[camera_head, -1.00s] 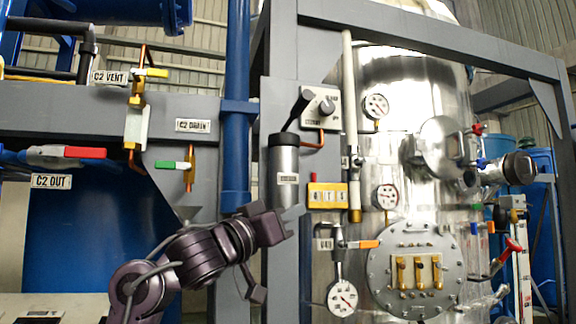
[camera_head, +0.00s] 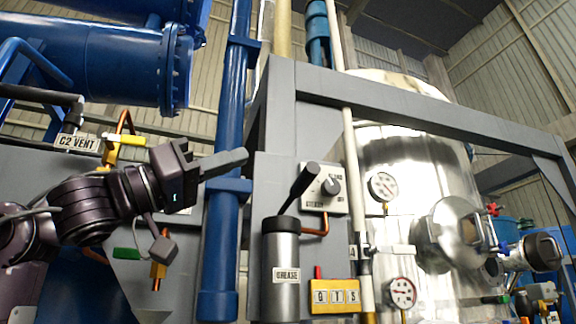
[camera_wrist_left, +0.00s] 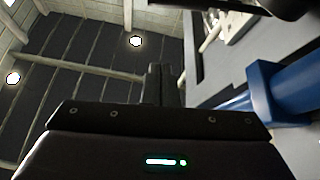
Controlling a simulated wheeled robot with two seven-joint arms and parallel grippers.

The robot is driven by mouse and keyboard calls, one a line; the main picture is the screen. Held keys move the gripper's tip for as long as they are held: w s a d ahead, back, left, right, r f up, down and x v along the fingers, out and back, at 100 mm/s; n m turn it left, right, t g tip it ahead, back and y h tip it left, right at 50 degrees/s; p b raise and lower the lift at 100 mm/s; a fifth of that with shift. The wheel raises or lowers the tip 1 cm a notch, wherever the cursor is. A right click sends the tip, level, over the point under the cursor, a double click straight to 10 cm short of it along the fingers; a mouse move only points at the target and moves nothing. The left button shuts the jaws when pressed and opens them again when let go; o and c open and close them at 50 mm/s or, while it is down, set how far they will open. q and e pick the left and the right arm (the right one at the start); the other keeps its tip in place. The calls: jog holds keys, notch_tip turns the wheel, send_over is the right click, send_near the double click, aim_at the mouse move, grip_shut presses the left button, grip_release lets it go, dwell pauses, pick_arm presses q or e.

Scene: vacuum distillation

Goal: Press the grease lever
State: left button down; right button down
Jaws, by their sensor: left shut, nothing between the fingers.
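The grease lever (camera_head: 299,189) is a dark handle with a thick rounded end, slanting up to the right from the top of a grey cylinder labelled GREASE (camera_head: 282,262). In the head view my left gripper (camera_head: 236,161) is shut and empty, up and to the left of the lever, in front of the blue vertical pipe. A gap shows between its fingertips and the lever. In the left wrist view the shut fingers (camera_wrist_left: 160,84) point away toward the ceiling, and the lever cannot be made out there. My right gripper is not in view.
The blue pipe (camera_head: 224,225) stands close to my left gripper and shows in the left wrist view (camera_wrist_left: 265,92). A steel vessel (camera_head: 400,160) is at right.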

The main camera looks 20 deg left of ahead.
aim_at(295, 192)
pick_arm(q)
jog(key=w+a+p+x, duration=0.1)
jog(key=p+x, duration=0.6)
jog(key=x, duration=0.3)
jog(key=f, duration=0.1)
jog(key=d+f, duration=0.1)
jog(key=f, duration=0.2)
jog(key=shift+w+d+f, duration=0.2)
jog(key=shift+w+f, duration=0.05)
jog(key=shift+a+f, duration=0.15)
